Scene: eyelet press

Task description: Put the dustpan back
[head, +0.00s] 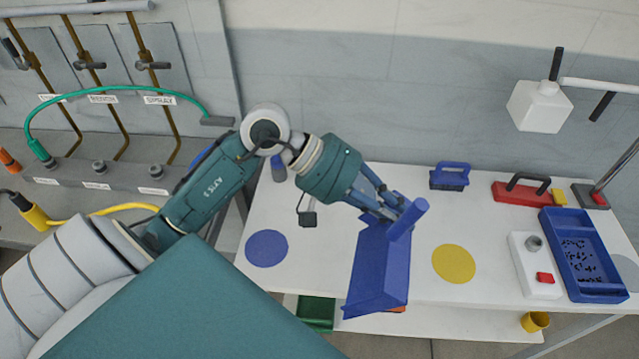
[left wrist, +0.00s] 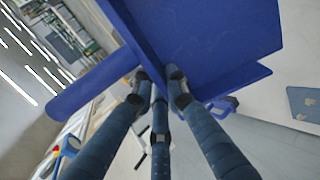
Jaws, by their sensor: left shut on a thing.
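The blue dustpan (head: 378,270) is held above the front part of the white table, its wide pan toward the front edge and its round handle (head: 409,219) up and to the right. My left gripper (head: 393,208) is shut on it where the handle meets the pan. The left wrist view shows the fingers (left wrist: 160,85) against a thin blue part of the dustpan (left wrist: 215,40), with the handle (left wrist: 95,85) off to the left. The fingers partly hide the grip. My right gripper is not in view.
The white table (head: 330,230) bears a blue disc (head: 266,248) and a yellow disc (head: 454,263). A green bin (head: 316,312) is below.

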